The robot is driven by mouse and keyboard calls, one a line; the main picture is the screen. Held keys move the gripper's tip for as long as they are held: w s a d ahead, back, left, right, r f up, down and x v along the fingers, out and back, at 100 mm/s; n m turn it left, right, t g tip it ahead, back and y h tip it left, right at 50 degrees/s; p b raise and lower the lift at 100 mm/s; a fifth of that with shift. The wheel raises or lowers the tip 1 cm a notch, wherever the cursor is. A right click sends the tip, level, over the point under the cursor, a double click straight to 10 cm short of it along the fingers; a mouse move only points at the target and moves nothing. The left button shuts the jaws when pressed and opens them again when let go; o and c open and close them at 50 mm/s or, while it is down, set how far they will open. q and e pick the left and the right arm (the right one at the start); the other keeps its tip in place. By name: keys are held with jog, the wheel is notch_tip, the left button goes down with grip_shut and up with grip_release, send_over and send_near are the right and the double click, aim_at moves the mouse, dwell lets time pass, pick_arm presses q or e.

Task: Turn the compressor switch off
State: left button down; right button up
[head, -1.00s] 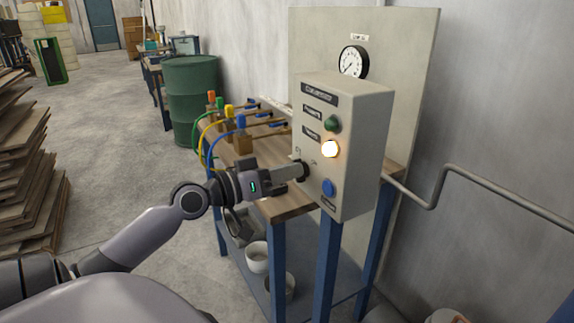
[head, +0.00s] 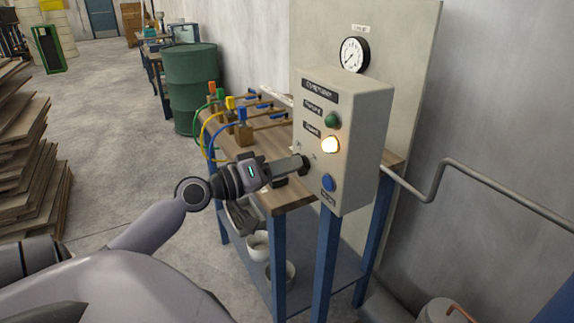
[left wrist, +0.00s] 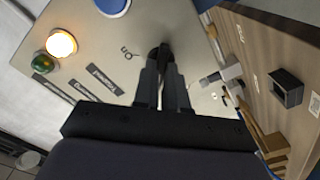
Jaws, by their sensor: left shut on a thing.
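The compressor control box (head: 352,110) is a beige panel with a green lamp (head: 331,119), a lit amber lamp (head: 330,145) and a blue button (head: 328,183). My left gripper (head: 302,165) is at the left part of its front face, shut on the dark switch knob. The left wrist view shows the fingers (left wrist: 163,82) closed around the knob (left wrist: 160,52), which they partly cover. The knob's exact setting is hard to tell. My right gripper is out of view.
The box stands at a wooden-topped bench with blue legs (head: 280,255). Valves with coloured hoses (head: 243,128) sit behind my left gripper. A gauge (head: 354,54) is on the back panel, and a pipe (head: 480,178) runs right. A green barrel (head: 190,85) stands behind.

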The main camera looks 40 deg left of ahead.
pick_arm(q)
jog(key=c, duration=1.2)
grip_release()
jog(key=b+v, duration=0.2)
jog(key=v, duration=0.5)
jog(key=shift+s+b, duration=0.1)
jog(key=shift+b, duration=0.25)
